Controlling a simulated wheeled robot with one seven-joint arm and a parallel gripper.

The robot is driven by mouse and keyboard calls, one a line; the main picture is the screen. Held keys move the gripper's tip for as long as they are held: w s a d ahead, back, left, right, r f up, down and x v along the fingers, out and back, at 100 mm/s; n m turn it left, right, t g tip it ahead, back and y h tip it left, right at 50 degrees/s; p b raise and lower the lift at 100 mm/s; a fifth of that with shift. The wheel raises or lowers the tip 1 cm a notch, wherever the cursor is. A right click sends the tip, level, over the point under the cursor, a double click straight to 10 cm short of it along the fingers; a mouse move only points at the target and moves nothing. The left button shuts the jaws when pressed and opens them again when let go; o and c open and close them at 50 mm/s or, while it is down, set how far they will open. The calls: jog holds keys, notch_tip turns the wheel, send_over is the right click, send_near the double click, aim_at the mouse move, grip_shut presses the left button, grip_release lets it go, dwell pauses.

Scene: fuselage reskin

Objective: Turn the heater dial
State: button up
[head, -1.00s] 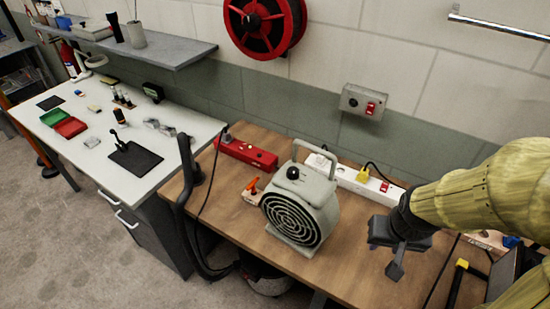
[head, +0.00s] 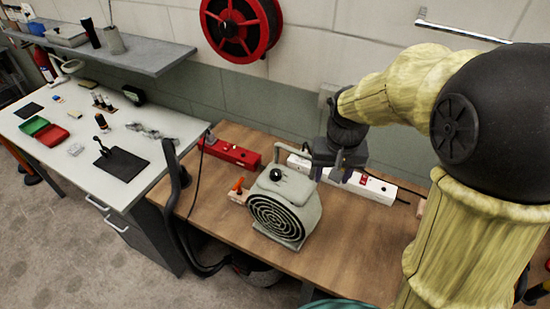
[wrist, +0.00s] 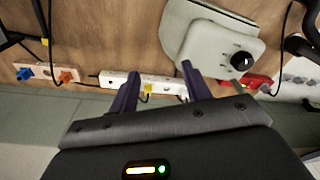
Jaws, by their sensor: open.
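The grey-green heater (head: 308,212) with a round front grille stands upright on the wooden bench. Its black dial (head: 276,174) sits on the top. In the wrist view the heater (wrist: 205,45) is at upper right, and the dial (wrist: 241,60) shows as a black knob with a light mark. My gripper (head: 332,175) is open and empty, just right of and behind the heater in the head view, apart from the dial. In the wrist view my gripper (wrist: 160,70) has its fingers spread, with the dial to the right of both fingers.
A white power strip (head: 378,191) lies behind the heater, partly hidden by my gripper. A red power strip (head: 230,152) and an orange-handled item (head: 238,186) are left of the heater. A black hose (head: 172,190) rises at the bench's left edge. The front right bench top is clear.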

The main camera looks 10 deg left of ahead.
jog(key=w+a+r+p, duration=0.3)
jog(key=a+r, duration=0.4)
notch_tip(320, 180, up, 6)
jog(key=n+g+p, duration=0.1)
jog(key=p, duration=0.1)
send_over(275, 172)
jog(key=shift+s+a+f+h, duration=0.1)
jog(key=shift+a+f+h, duration=0.05)
jog(key=shift+a+h, duration=0.2)
jog(key=f+p, duration=0.1)
jog(key=f, duration=0.4)
jog(key=f+p, duration=0.1)
jog(key=f, duration=0.5)
jog(key=f+p, duration=0.2)
jog(key=f, duration=0.4)
jog(key=shift+d+f, duration=0.25)
jog(key=shift+d, duration=0.1)
jog(key=c, duration=1)
